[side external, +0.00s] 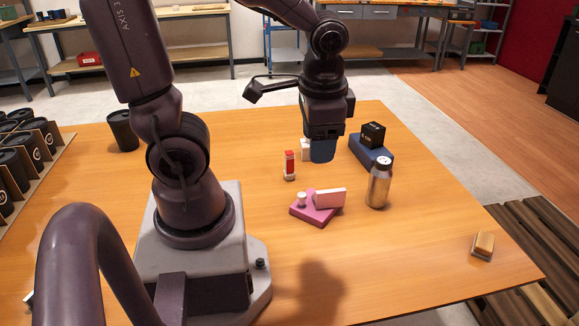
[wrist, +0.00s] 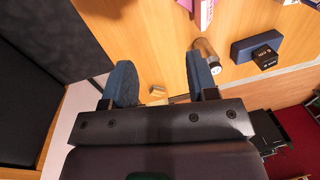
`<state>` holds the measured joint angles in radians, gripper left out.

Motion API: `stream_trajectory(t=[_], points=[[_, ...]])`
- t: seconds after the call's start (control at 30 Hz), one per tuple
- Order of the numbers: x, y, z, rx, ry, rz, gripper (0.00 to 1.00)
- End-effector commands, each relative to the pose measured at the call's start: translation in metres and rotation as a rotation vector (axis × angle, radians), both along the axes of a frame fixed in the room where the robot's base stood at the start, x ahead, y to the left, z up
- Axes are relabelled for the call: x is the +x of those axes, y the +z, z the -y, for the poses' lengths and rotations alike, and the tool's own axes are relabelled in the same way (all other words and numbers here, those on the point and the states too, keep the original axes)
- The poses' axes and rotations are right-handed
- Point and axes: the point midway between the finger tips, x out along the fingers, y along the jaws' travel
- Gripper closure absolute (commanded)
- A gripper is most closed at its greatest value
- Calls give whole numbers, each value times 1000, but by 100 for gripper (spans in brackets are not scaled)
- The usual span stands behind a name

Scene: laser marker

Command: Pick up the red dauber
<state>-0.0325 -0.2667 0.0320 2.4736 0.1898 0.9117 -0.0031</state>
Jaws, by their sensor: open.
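The red dauber (side external: 289,165) is a small upright bottle with a red body and white parts. It stands on the wooden table in the side view, left of my gripper (side external: 322,150). My gripper has blue fingers and hangs above the table, apart from the dauber. In the wrist view my gripper (wrist: 162,82) has its two blue fingers spread wide with nothing between them touching either one. I cannot make out the red dauber in the wrist view.
A small white item (side external: 305,151) is partly hidden behind my gripper. A pink stand (side external: 314,215) with white pieces, a metal bottle (side external: 378,184) and a blue box (side external: 366,152) bearing a black box (side external: 373,135) are nearby.

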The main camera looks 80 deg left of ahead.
Motion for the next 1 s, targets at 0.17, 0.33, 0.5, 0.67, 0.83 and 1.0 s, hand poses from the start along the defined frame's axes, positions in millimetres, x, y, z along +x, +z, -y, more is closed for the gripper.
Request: stream_trajectory(t=[0.17, 0.33, 0.5, 0.67, 0.83, 1.0], points=[[-9, -51, -42, 167, -116, -320, 47], [-21, -91, -85, 324, -304, -609, 47], [-28, -128, -128, 470, -574, -873, 47], [-20, -161, -161, 599, -892, -1041, 47], [8, -168, -175, 721, -1094, -1040, 47], [18, -169, -184, 767, -1143, -1025, 47]])
